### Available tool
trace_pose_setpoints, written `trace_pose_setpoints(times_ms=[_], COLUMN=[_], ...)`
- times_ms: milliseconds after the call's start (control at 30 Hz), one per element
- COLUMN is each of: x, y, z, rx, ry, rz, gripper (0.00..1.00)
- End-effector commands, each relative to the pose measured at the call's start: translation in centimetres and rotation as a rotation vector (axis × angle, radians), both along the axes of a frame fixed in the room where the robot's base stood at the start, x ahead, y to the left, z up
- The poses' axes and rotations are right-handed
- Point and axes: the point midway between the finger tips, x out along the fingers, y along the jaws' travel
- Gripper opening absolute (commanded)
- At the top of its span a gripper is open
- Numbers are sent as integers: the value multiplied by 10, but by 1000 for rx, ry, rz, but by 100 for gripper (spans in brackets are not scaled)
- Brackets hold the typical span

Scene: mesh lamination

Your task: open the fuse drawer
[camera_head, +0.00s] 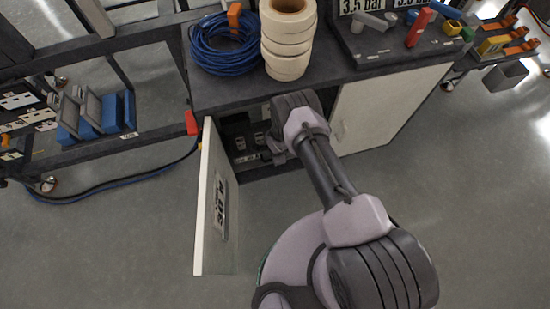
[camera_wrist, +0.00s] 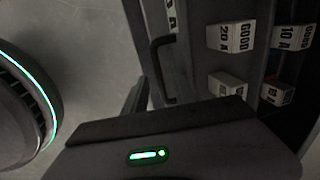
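The fuse drawer (camera_wrist: 183,62) shows in the wrist view, with a dark front panel and a black bar handle (camera_wrist: 155,68) on its outer side. It stands at least partly open, with small white fuse boxes (camera_wrist: 230,37) marked GOOD, 20 A and 10 A visible behind the front. In the head view the drawer (camera_head: 247,158) is low inside the cabinet, partly hidden by my arm. My gripper (camera_head: 276,150) is at the drawer front. In the wrist view a dark finger (camera_wrist: 139,97) lies close to the handle; I cannot tell whether it touches or whether the fingers are closed.
The white cabinet door (camera_head: 212,205) stands open on the left. The right panel (camera_head: 385,108) is closed. The worktop above holds a blue cable coil (camera_head: 222,48), cream tape rolls (camera_head: 287,45) and a dark tool tray (camera_head: 400,45). The floor in front is clear.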

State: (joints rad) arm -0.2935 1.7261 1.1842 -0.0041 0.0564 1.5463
Motion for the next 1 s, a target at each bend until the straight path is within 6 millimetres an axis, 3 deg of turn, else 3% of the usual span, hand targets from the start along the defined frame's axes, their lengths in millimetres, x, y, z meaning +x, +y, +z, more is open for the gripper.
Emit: trace_pose_setpoints(times_ms=[167, 300, 333, 1000], x=[0, 0, 0, 0], y=[0, 0, 0, 0], z=[1, 1, 1, 1], rx=[0, 0, 0, 0], ry=[0, 0, 0, 0], rz=[0, 0, 0, 0], gripper=[31, 3, 0, 0])
